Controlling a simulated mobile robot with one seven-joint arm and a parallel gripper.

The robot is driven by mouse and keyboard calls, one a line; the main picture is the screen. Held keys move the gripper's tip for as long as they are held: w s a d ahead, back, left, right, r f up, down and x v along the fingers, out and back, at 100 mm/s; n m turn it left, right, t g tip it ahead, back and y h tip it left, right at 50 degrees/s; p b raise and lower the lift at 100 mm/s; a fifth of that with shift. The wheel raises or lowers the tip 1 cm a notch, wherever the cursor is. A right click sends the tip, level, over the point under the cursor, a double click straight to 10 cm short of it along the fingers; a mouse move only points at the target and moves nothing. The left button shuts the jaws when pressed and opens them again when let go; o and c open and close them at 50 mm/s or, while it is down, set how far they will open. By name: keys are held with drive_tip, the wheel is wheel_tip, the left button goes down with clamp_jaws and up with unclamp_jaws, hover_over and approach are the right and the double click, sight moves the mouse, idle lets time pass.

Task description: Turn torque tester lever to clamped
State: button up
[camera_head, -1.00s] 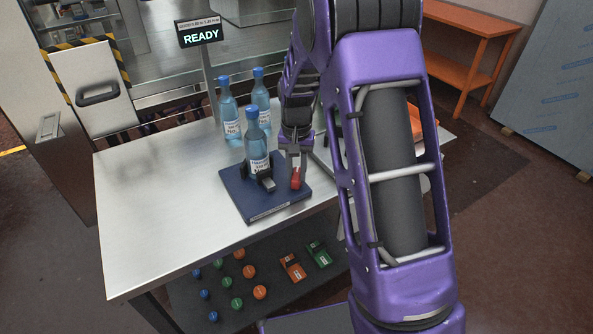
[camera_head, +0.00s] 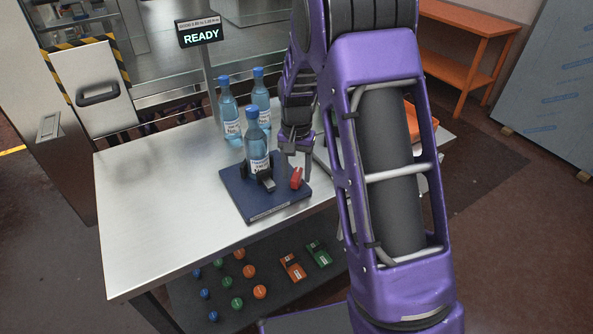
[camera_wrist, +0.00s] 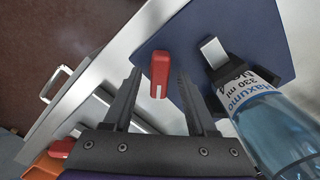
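The torque tester (camera_head: 268,208) is a dark blue plate on the steel table, and it also shows in the wrist view (camera_wrist: 258,28). A blue-capped bottle (camera_head: 257,150) stands upright on it beside dark clamp jaws (camera_head: 266,181); its label shows in the wrist view (camera_wrist: 250,90). The red lever (camera_head: 296,178) is at the plate's right side. In the wrist view the lever (camera_wrist: 160,68) lies between the lines of my two fingers, with gaps on both sides. My gripper (camera_wrist: 158,78) is open and empty. In the head view my gripper (camera_head: 297,160) is just behind the lever.
Two more bottles (camera_head: 230,110) stand behind the tester. A sign (camera_head: 200,31) reads READY. The table's left part (camera_head: 140,200) is clear. A lower shelf holds several coloured caps (camera_head: 238,275) and an orange and a green item (camera_head: 319,254). An orange tray (camera_head: 424,120) is partly behind my arm.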

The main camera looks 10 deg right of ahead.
sight(297, 173)
wheel_tip(297, 173, up, 17)
drive_tip(key=p, duration=0.1)
drive_tip(key=shift+r, duration=0.2)
idle(0.4)
